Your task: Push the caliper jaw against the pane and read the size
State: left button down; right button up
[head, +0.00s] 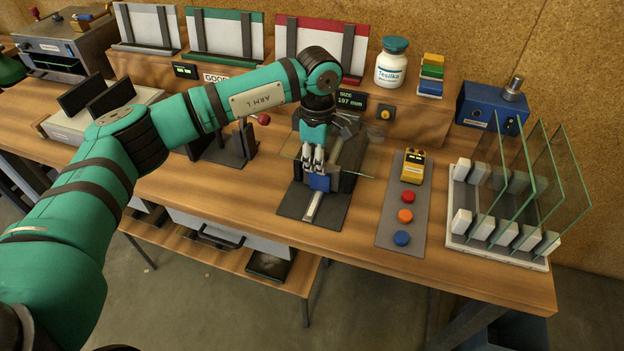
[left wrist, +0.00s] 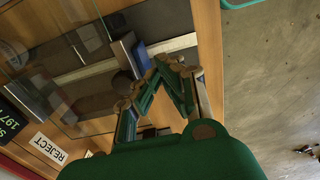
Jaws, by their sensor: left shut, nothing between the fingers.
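The blue caliper jaw (head: 320,183) stands on a pale rail (head: 312,207) on a dark plate (head: 335,212). The jaw also shows in the left wrist view (left wrist: 140,54). A clear glass pane (head: 359,163) lies across the caliper behind the jaw; its clear sheet fills the upper left of the left wrist view (left wrist: 60,28). My left gripper (head: 313,160) is shut and empty, pointing down right at the jaw; I cannot tell whether it touches. The contact between jaw and pane is hidden. The size display (head: 351,100) reads 197 mm. My right gripper is not in view.
A grey panel (head: 395,228) with red, orange and blue buttons lies to the right. Beyond it, a white rack (head: 500,255) holds upright glass panes. A red-knobbed dark fixture (head: 240,150) stands left of the caliper. The table's front edge is near the caliper.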

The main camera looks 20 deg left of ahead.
pick_arm(q)
notch_tip(320, 180, up, 5)
jog(key=shift+s+f+p, duration=0.1)
jog(key=shift+p, duration=0.85)
